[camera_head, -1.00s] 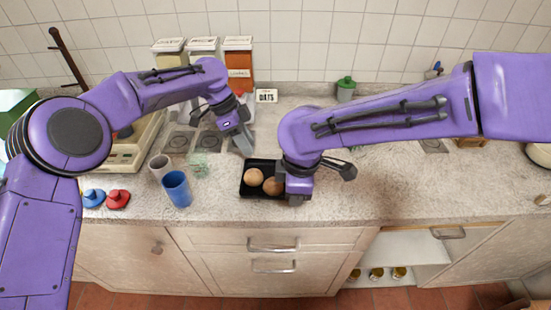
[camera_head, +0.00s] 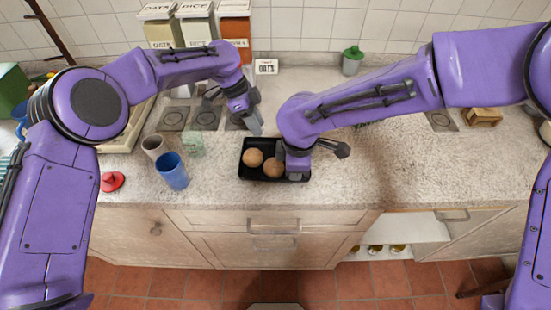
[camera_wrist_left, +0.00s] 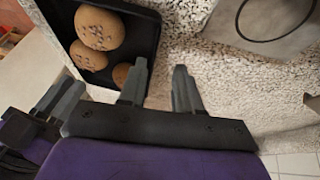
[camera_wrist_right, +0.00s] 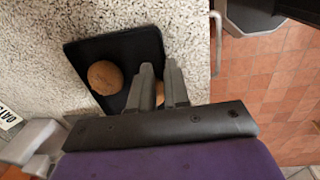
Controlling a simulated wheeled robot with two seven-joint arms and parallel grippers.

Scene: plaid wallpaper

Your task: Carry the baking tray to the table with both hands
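The black baking tray (camera_head: 246,172) lies on the counter with round brown cookies (camera_head: 253,158) in it. My left gripper (camera_head: 257,130) is just above the tray's far edge; in the left wrist view its fingers (camera_wrist_left: 160,85) are apart with the counter between them, and the tray (camera_wrist_left: 148,40) is beside the left finger. My right gripper (camera_head: 298,174) is at the tray's right end. In the right wrist view its fingers (camera_wrist_right: 160,80) stand close together at the tray's (camera_wrist_right: 120,45) edge; whether they pinch the rim is unclear.
A blue cup (camera_head: 172,172), a grey cup (camera_head: 154,147) and a greenish glass (camera_head: 193,145) stand left of the tray. A red object (camera_head: 112,181) lies farther left. Canisters (camera_head: 196,25) stand at the back.

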